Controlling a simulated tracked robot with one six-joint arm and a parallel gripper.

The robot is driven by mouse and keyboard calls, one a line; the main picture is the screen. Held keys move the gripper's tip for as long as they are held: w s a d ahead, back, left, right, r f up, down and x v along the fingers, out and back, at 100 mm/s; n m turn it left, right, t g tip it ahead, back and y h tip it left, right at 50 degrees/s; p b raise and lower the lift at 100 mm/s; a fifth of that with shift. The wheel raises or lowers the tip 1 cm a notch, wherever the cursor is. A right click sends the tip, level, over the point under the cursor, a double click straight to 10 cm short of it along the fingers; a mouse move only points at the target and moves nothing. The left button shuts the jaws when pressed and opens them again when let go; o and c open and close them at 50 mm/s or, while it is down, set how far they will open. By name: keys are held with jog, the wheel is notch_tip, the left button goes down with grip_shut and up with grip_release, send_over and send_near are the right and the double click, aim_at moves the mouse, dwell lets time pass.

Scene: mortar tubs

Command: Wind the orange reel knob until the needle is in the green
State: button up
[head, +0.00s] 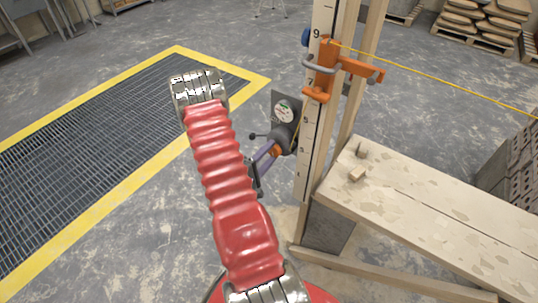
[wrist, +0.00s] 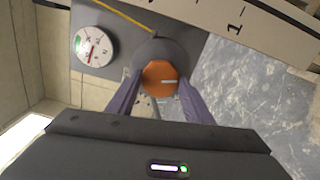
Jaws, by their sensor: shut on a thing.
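The orange reel knob (wrist: 166,77) has a pale line across its face and sits on a dark round reel (wrist: 158,50) in the wrist view. My gripper (wrist: 160,84) has its two purple fingers shut on the knob's sides. In the head view, my gripper (head: 268,152) reaches the reel, and the knob is mostly hidden between the fingers. The round white gauge (wrist: 95,47) is on a grey plate beside the reel. Its red needle shows, with a small green patch on the dial; I cannot tell exactly how they line up. The gauge also shows in the head view (head: 284,110).
A yellow line (head: 430,78) runs from an orange bracket (head: 325,70) on the numbered wooden post (head: 308,130). A plank bench (head: 430,205) with small wooden bits stands right of the post. A yellow-edged floor grate (head: 90,150) lies left, with open floor around it.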

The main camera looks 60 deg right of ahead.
jog(key=m, duration=0.3)
jog(key=shift+s+m, duration=0.1)
jog(key=shift+m, duration=0.3)
jog(key=shift+f+m, duration=0.1)
jog(key=shift+m, duration=1.7)
jog(key=o, duration=0.7)
jog(key=shift+c, duration=0.2)
jog(key=o, duration=0.4)
jog(key=shift+w+a, duration=0.4)
jog(key=shift+a, duration=1.9)
jog(key=shift+w+a, duration=0.35)
jog(key=shift+a, duration=1.9)
jog(key=shift+w+a, duration=0.4)
jog(key=shift+a, duration=1.9)
